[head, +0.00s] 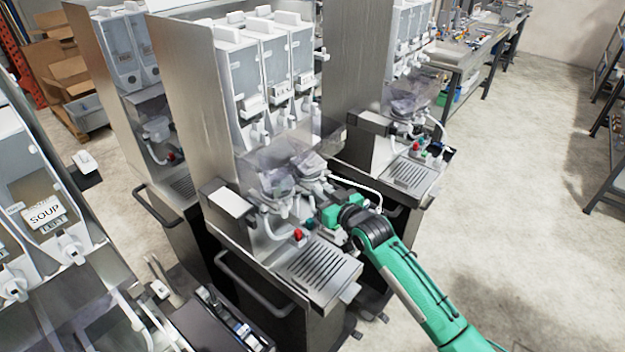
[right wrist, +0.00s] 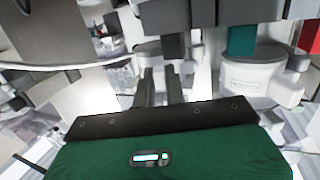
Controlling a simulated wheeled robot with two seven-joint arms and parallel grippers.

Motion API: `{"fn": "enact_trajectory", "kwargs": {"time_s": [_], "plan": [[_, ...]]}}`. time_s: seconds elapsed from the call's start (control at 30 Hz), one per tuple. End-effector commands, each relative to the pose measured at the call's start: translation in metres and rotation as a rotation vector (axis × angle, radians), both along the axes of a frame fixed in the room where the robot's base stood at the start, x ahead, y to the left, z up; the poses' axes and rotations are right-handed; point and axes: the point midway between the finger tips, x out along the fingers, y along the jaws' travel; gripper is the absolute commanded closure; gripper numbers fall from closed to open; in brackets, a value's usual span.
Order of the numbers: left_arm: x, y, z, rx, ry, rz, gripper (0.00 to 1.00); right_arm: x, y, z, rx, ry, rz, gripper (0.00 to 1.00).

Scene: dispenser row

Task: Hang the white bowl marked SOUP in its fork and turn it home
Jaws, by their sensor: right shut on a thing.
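The SOUP marking (head: 45,214) shows in the head view on a label on the dispenser front at the far left. I cannot pick out a white bowl with that marking, nor its fork, for certain. My right gripper (head: 335,222) is at the middle dispenser, right of its red knob (head: 298,235) and green knob (head: 309,224). In the right wrist view its two dark fingers (right wrist: 161,88) are close together in front of white parts; what they hold is mostly hidden. A white round body (right wrist: 247,80) with a small label stands right of them. My left gripper is not in view.
A slotted drip tray (head: 318,270) lies below my right gripper. A clear hopper (head: 272,180) and white canisters (head: 245,75) rise behind it. A tall steel panel (head: 195,100) stands to the left. Open floor (head: 530,190) lies to the right.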

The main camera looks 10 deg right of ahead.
Motion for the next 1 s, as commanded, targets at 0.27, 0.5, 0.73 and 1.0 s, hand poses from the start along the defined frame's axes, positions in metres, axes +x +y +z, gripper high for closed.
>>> {"fn": "enact_trajectory", "kwargs": {"time_s": [0.27, 0.5, 0.73, 1.0], "plan": [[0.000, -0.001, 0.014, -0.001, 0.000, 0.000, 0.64, -0.001, 0.005, 0.003, 0.004, 0.001, -0.051, 1.00], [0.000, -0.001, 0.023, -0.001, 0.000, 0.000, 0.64, -0.002, 0.009, 0.003, 0.006, 0.000, -0.112, 1.00], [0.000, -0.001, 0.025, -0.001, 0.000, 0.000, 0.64, -0.003, 0.009, 0.002, 0.002, 0.000, -0.142, 1.00], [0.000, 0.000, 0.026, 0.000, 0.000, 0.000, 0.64, -0.003, 0.010, 0.001, 0.003, 0.000, -0.146, 1.00]]}}
